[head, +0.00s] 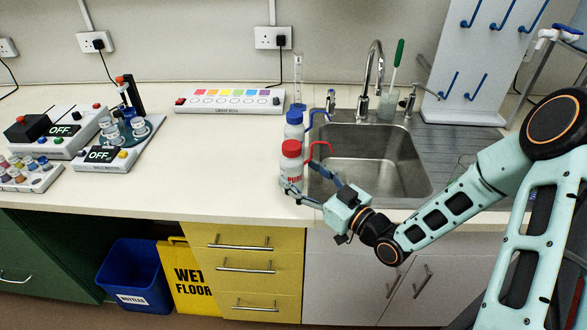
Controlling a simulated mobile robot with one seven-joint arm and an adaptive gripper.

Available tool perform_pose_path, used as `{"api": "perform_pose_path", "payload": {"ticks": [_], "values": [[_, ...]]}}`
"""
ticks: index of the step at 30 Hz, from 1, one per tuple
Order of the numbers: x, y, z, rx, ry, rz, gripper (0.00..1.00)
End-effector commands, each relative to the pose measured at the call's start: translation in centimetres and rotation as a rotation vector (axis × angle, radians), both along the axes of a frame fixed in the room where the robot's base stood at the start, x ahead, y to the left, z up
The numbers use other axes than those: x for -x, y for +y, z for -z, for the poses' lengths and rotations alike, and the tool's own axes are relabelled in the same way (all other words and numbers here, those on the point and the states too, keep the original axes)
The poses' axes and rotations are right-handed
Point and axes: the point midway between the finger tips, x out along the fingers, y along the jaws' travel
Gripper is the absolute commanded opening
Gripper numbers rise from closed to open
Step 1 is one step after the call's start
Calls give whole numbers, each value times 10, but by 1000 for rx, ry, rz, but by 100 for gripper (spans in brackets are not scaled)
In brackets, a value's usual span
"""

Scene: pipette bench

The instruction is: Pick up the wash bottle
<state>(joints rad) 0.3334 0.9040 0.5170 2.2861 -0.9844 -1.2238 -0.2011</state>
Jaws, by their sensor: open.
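Two wash bottles stand upright at the sink's left edge. The front wash bottle (291,168) is white with a red cap, a red bent spout and red lettering that is partly hidden. The rear wash bottle (293,130) has a blue cap and blue spout and is partly hidden behind the front one. My gripper (300,177) is open, low at the front wash bottle. One finger lies across the front of its lower body and the other is at its right side. I cannot tell whether either finger touches it.
The sink (375,165) with its tap (374,75) lies to the right. A glass cylinder (298,80) stands behind the bottles. A white panel with coloured squares (229,101) lies at the back left. Devices reading OFF (101,155) stand far left. The counter (205,170) left of the bottles is clear.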

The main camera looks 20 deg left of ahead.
Motion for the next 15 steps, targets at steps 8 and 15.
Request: {"api": "perform_pose_path", "payload": {"ticks": [8,15], "values": [[-18,29,0,-1,1,-2,64],[-18,30,0,0,1,-1,62]]}}
